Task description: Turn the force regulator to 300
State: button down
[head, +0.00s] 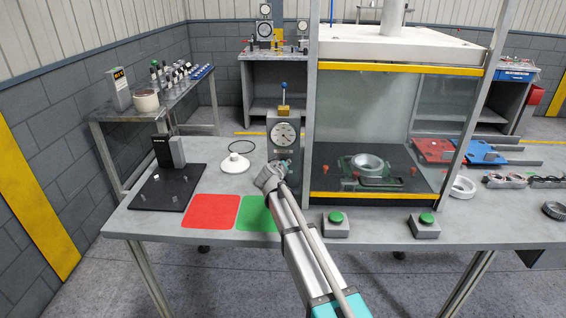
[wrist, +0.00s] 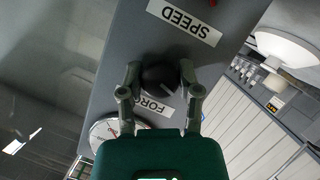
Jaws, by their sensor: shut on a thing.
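The force regulator is a black round knob (wrist: 160,77) with a pale pointer line, seen in the wrist view on a grey panel (wrist: 120,60). A white label reading "FORC…" (wrist: 152,104) is beside it, partly covered. My gripper (wrist: 160,76) has one finger on each side of the knob and is shut on it. A round white gauge (wrist: 104,130) is partly hidden by my gripper. In the head view the gauge (head: 285,134) is on the grey box beside the press, its reading too small to tell. My gripper (head: 279,167) is just below it there, and the knob is hidden.
A white "SPEED" label (wrist: 184,22) is on the same panel. The glass-sided press with a yellow bar (head: 374,197) stands right of the box. A white dish (head: 236,163), red mat (head: 210,210) and green mat (head: 255,214) lie left. Green buttons (head: 336,217) are at the front edge.

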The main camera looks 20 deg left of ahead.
jog(key=m+y, duration=0.1)
jog(key=m, duration=0.1)
jog(key=shift+s+d+m+g+y, duration=0.1)
jog(key=shift+m+g+y, duration=0.2)
jog(key=shift+g+y, duration=0.1)
jog(key=shift+f+m+y, duration=0.1)
jog(key=shift+m+y, duration=0.8)
jog(key=shift+m, duration=0.3)
jog(key=m+y, duration=0.2)
jog(key=shift+m+g, duration=0.4)
jog(key=shift+m+y+b, duration=0.6)
jog(key=shift+m+b, duration=0.1)
jog(key=shift+m, duration=0.3)
jog(key=shift+c, duration=1.5)
grip_release()
jog(key=shift+n+p, duration=0.35)
jog(key=shift+n, duration=0.05)
